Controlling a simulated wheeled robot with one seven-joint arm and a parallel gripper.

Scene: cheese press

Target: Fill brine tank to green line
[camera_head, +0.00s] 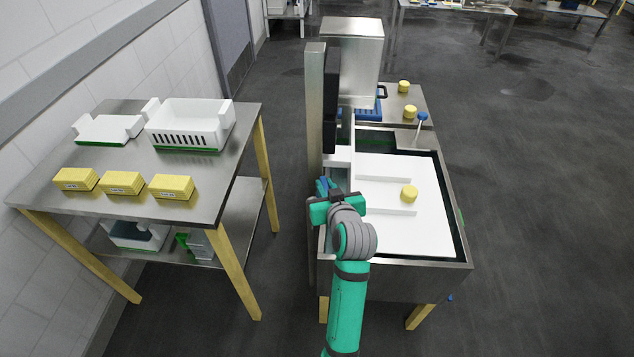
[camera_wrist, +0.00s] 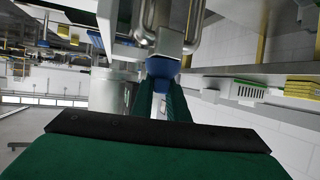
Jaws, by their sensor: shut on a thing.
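The brine tank (camera_head: 396,287) is a steel basin at centre right in the head view. A white board with ridges (camera_head: 432,215) covers much of its inside, and a yellow cheese (camera_head: 409,193) sits on it. A dark green strip shows along the inner edge; I cannot make out a water level or the green line. My gripper (camera_head: 325,190) is at the tank's left side, by the steel post. In the wrist view its green fingers (camera_wrist: 165,92) are shut on a blue knob (camera_wrist: 163,67) below bent steel pipes (camera_wrist: 170,22). The arm partly hides this in the head view.
A steel post (camera_head: 315,110) rises close to my gripper. A blue-topped lever (camera_head: 422,117) stands at the tank's back rim. The left table (camera_head: 135,202) holds several yellow blocks (camera_head: 122,183) and white moulds (camera_head: 190,122). Floor between table and tank is clear.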

